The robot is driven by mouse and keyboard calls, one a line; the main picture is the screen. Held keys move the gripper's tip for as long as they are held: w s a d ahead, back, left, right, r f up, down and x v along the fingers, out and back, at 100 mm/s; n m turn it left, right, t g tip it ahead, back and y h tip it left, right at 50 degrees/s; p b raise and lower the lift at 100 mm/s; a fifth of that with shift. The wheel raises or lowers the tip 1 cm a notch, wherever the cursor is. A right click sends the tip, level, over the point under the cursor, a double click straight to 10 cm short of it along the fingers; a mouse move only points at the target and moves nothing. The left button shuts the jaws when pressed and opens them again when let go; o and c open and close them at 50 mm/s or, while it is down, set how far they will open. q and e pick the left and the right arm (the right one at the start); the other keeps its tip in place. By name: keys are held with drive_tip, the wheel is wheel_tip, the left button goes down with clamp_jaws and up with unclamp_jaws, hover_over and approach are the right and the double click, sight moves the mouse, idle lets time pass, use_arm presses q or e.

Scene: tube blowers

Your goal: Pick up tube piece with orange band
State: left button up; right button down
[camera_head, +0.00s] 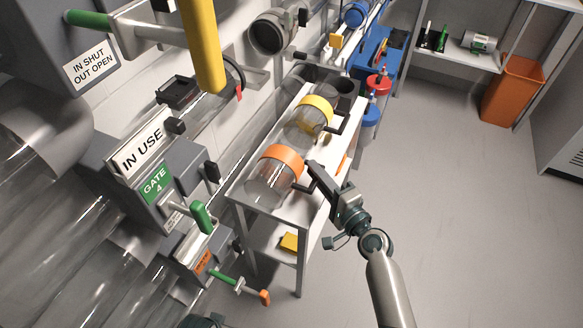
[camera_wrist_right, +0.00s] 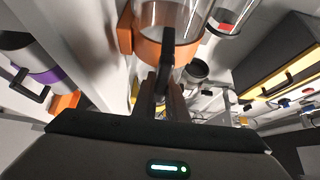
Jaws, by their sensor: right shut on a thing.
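The tube piece with the orange band (camera_head: 272,178) is a clear cylinder at the near end of a narrow white table. The band (camera_wrist_right: 150,48) and its black handle (camera_wrist_right: 167,62) also show in the right wrist view. My right gripper (camera_head: 312,182) reaches in from the lower right and is shut on that handle; its fingers (camera_wrist_right: 164,100) are around the handle's lower part in the wrist view. Whether the tube touches the table is unclear.
A similar tube with a yellow band (camera_head: 315,108) stands just behind on the white table (camera_head: 262,207). Gate machinery with a green handle (camera_head: 200,216) is close on the left. A purple-banded tube (camera_wrist_right: 45,74) shows in the wrist view. Open floor (camera_head: 460,200) lies right.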

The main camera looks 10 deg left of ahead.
drive_tip(key=shift+r, duration=0.15)
